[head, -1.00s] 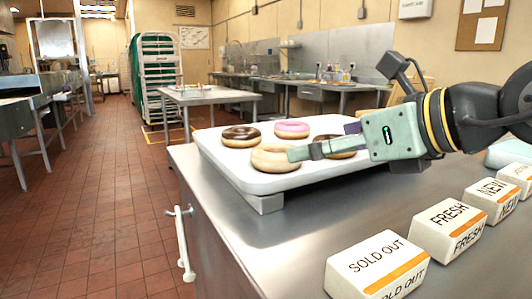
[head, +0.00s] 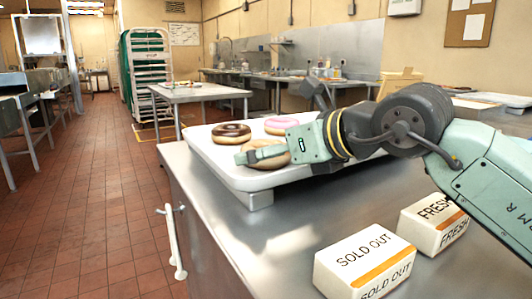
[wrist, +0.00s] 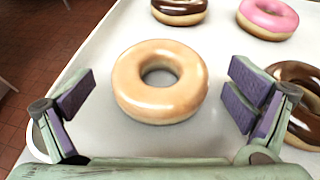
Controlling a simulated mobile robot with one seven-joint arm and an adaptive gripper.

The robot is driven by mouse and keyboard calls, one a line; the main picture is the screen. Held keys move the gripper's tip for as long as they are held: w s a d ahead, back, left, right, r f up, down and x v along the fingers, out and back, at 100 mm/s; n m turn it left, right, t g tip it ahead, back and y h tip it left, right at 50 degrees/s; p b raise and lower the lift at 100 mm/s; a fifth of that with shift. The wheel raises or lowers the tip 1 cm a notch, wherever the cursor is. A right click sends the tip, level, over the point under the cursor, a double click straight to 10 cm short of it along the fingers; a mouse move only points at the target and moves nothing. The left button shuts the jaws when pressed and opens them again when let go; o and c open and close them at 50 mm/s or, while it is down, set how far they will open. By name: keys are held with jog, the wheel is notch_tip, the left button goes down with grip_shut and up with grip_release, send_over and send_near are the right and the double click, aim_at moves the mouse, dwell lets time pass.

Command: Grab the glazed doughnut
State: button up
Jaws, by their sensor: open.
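The glazed doughnut (wrist: 133,82) is a plain tan ring lying flat on the white tray (wrist: 95,125). In the wrist view it sits between and slightly ahead of the spread fingers of my gripper (wrist: 158,100), with gaps on both sides, so it is untouched. In the head view my gripper (head: 266,157) reaches in from the right over the tray and hides part of the glazed doughnut (head: 270,163). My gripper is open and empty, with purple pads on its fingers.
A chocolate doughnut (head: 231,133) and a pink doughnut (head: 281,125) lie farther back on the tray. Another chocolate doughnut (wrist: 304,105) is close beside the right finger in the wrist view. SOLD OUT (head: 365,265) and FRESH (head: 434,222) blocks stand on the steel counter (head: 240,235).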

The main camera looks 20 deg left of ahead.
jog(key=shift+c, duration=0.4)
jog(key=shift+s+f, duration=0.1)
jog(key=c, duration=1.2)
